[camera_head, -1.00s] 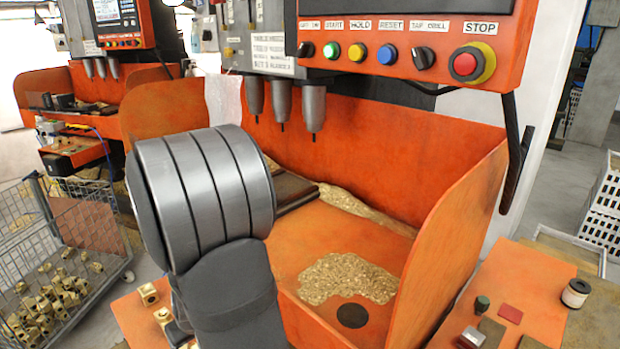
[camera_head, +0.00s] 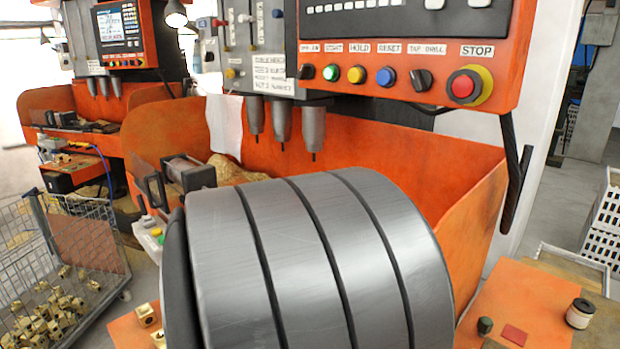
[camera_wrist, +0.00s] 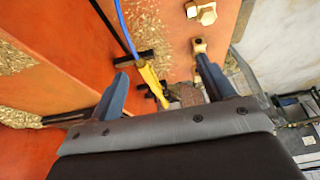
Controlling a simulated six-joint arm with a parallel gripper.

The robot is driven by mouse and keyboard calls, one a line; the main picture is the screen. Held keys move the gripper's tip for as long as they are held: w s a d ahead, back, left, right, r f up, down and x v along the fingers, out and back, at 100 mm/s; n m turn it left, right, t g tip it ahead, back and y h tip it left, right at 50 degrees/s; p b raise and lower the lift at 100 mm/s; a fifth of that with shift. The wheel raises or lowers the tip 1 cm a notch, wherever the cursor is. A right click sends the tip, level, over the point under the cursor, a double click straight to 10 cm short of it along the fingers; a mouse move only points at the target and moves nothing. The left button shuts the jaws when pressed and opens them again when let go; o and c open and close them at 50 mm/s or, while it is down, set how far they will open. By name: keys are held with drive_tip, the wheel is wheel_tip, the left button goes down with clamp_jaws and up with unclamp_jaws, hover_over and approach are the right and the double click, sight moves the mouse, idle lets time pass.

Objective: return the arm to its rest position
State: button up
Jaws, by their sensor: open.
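My gripper (camera_wrist: 160,88) shows in the wrist view with its two blue-grey fingers spread apart and nothing held between them. Beyond the fingers lie an orange surface, a yellow tool (camera_wrist: 152,82) with a blue hose, and brass fittings (camera_wrist: 201,13). In the head view a large grey ribbed link of my arm (camera_head: 315,265) fills the lower middle and hides most of the drilling tray. My gripper does not show in the head view.
The orange machine has a control panel (camera_head: 400,77) and several drill spindles (camera_head: 313,130) above its tray. A clamp (camera_head: 190,175) sits at the tray's left. A wire cart (camera_head: 60,260) with brass parts stands lower left. An orange side table (camera_head: 535,295) is lower right.

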drive_tip(key=shift+w+d+r, duration=0.15)
drive_tip(key=shift+w+r, duration=0.05)
drive_tip(key=shift+r, duration=0.7)
drive_tip(key=shift+w+d+r, duration=0.1)
drive_tip(key=shift+w+r, duration=0.05)
drive_tip(key=shift+r, duration=0.7)
drive_tip(key=shift+w+d+r, duration=0.15)
drive_tip(key=shift+w+r, duration=0.05)
drive_tip(key=shift+r, duration=0.7)
